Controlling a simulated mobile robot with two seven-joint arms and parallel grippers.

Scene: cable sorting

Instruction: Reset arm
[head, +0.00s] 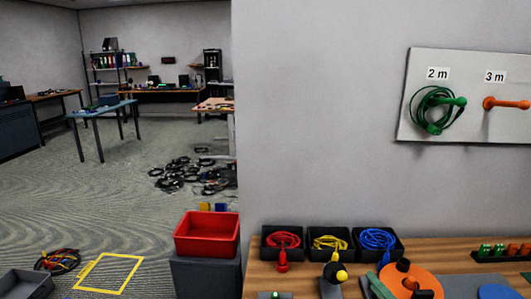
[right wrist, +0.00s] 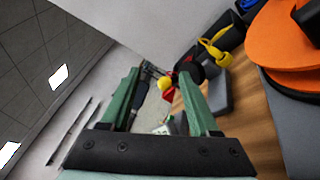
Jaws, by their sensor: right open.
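My right gripper shows at the bottom of the head view (head: 377,284), partly cut off, with green fingers. In the right wrist view (right wrist: 160,75) its two green fingers stand apart, with nothing seen held between them. Beyond the fingers are a yellow ball (right wrist: 165,85) on a dark part and something red; the yellow ball also shows in the head view (head: 341,276). An orange disc (head: 425,278) lies right of the gripper, and shows large in the wrist view (right wrist: 275,45). My left gripper is not seen.
Black bins hold a red cable (head: 282,239), a yellow cable (head: 329,242) and a blue cable (head: 376,239) along the wooden table's (head: 458,257) back. A green cable (head: 430,106) hangs at "2 m"; the orange "3 m" peg (head: 504,103) is bare. A red box (head: 207,234) stands left.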

